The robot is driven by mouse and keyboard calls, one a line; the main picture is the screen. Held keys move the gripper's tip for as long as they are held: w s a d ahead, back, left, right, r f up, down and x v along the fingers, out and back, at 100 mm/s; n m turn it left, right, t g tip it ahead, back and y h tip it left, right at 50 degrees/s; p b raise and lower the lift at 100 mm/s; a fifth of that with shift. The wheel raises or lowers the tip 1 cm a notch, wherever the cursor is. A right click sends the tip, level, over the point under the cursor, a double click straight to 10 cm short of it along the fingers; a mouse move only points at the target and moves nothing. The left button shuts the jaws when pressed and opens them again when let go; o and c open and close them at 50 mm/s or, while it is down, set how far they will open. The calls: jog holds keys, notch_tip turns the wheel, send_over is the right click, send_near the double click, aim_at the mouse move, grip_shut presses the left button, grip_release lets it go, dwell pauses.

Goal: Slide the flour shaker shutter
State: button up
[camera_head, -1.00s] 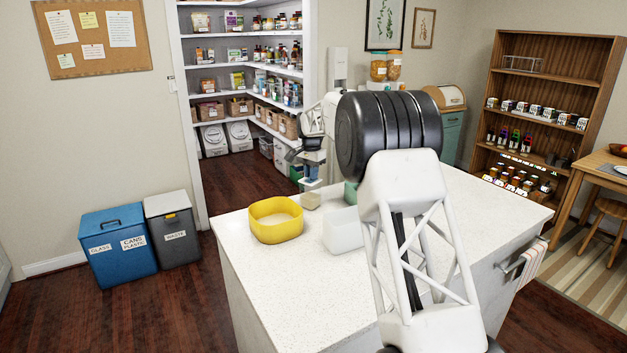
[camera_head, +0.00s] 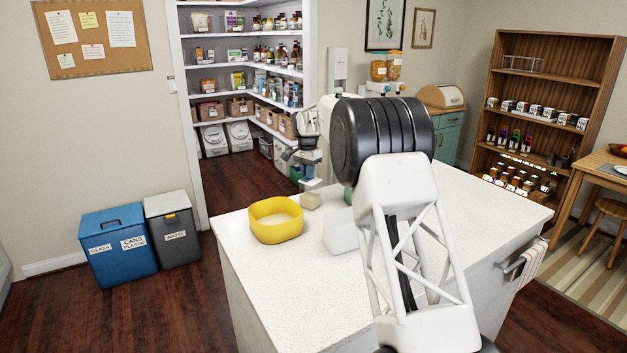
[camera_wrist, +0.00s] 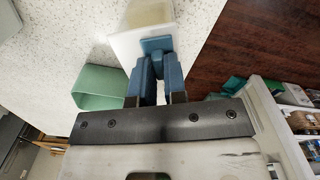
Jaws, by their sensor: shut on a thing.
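The flour shaker (camera_head: 310,201) stands near the far edge of the white counter, a small pale, cream-coloured body. In the wrist view, its cream end (camera_wrist: 150,12) shows at the top, beside a flat white plate (camera_wrist: 122,46) that appears to be the shutter. A small blue tab (camera_wrist: 157,44) sits on this plate. My gripper (camera_wrist: 158,64) has its blue fingers closed together at the tab, shut on it. In the head view, my gripper (camera_head: 308,160) is just above the shaker. The fingers hide part of the tab and plate.
A yellow bowl (camera_head: 276,232) stands left of the shaker, and a white container (camera_head: 341,240) is nearer to me, partly behind my arm. A green container (camera_wrist: 98,88) is close to my fingers. The counter's front left (camera_head: 270,285) is clear.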

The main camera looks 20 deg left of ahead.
jog(key=shift+w+a, duration=0.1)
jog(key=shift+a, duration=0.15)
dwell(0.3)
jog(key=o, duration=0.4)
jog(key=shift+r, duration=0.1)
jog(key=shift+r, duration=3.35)
jog(key=shift+d+r, duration=0.1)
